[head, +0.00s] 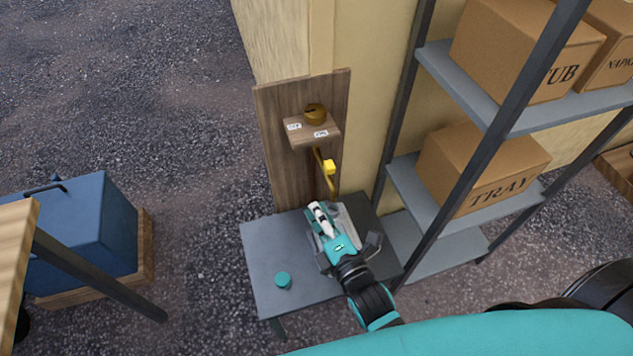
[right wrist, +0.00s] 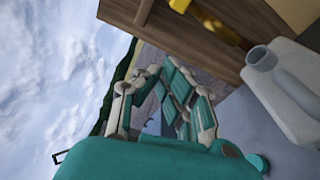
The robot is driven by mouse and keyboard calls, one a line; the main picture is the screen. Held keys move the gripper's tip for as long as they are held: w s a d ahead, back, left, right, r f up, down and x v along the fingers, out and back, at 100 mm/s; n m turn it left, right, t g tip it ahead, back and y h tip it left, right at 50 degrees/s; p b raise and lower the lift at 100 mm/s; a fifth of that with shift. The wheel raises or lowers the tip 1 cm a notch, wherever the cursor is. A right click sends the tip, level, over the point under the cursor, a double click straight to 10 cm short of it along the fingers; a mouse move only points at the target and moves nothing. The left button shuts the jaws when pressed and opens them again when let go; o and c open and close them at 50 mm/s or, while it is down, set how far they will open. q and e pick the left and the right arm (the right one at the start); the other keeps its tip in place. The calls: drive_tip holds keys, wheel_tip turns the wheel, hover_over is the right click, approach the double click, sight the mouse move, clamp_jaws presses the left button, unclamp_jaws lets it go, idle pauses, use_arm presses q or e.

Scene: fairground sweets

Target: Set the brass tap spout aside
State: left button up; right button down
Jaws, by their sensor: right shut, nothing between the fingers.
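The brass tap spout (head: 319,160) is a thin pipe hanging below a small wooden shelf, with a yellow block (head: 329,167) beside it. In the right wrist view the pipe (right wrist: 222,24) shows at the top, partly cut off, apart from my fingers. My right gripper (head: 315,207) is shut and empty, below the spout and over a pale canister (head: 354,213). The canister also shows in the right wrist view with its open neck (right wrist: 264,58) close to the right of my fingers. My left gripper is in neither view.
The wooden shelf (head: 303,134) has white labels and a round brass piece (head: 315,114) on top. A teal cap (head: 283,280) lies on the grey table (head: 262,250), whose left part is mostly clear. A metal rack (head: 470,211) with boxes stands close on the right.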

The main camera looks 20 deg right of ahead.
sight(326, 169)
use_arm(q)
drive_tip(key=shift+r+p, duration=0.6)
use_arm(e)
drive_tip(key=w+d, duration=0.2)
drive_tip(key=w, duration=0.7)
drive_tip(key=shift+d, duration=0.25)
